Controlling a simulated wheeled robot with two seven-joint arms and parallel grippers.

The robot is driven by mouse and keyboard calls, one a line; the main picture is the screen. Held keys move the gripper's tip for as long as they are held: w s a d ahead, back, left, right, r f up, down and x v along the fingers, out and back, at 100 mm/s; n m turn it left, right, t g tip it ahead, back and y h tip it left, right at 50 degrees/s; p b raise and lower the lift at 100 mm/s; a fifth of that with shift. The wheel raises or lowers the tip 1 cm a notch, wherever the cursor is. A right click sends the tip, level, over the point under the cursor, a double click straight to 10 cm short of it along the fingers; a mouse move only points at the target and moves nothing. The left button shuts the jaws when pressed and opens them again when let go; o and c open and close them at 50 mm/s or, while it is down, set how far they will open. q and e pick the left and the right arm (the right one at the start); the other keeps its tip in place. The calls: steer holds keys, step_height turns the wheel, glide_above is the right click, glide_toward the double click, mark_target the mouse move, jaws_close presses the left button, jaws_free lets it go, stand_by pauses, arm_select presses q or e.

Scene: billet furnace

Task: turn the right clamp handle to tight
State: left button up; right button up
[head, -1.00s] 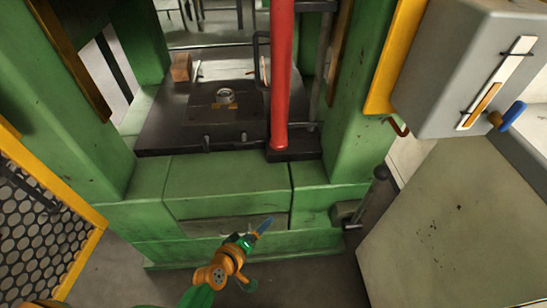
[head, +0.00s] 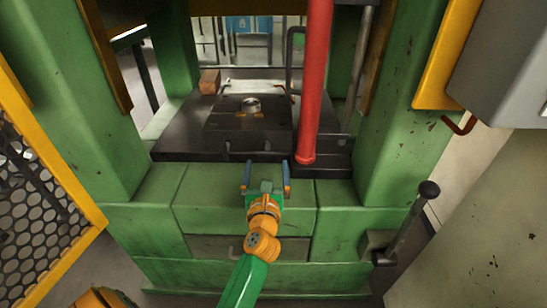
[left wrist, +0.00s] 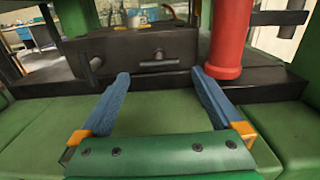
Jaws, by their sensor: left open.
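The right clamp handle, a short dark peg, sticks out from the front of the black die block (head: 222,128). It shows between my fingers in the left wrist view (left wrist: 158,56), and is small in the head view. The left clamp handle (left wrist: 95,64) is a similar dark peg to its left. My left gripper (head: 266,166) is open and empty, its two blue fingers pointing at the bed front. In the left wrist view, its fingers (left wrist: 158,82) stand apart, with the right handle beyond them, not between the tips. My right gripper is out of view.
A red column (head: 314,90) rises just right of the die block. Green press posts stand on both sides. A black-knobbed lever (head: 412,215) is at lower right, a yellow-framed mesh guard (head: 45,195) at left. A brown block (head: 209,82) lies on the bed's back left.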

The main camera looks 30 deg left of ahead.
mark_target(267, 154)
arm_select(q)
steer(key=b+x, duration=0.1)
steer(key=x, duration=0.5)
steer(key=shift+w+a, duration=0.1)
steer(key=shift+w, duration=0.05)
steer(key=c, duration=1.1)
steer(key=shift+o, duration=0.2)
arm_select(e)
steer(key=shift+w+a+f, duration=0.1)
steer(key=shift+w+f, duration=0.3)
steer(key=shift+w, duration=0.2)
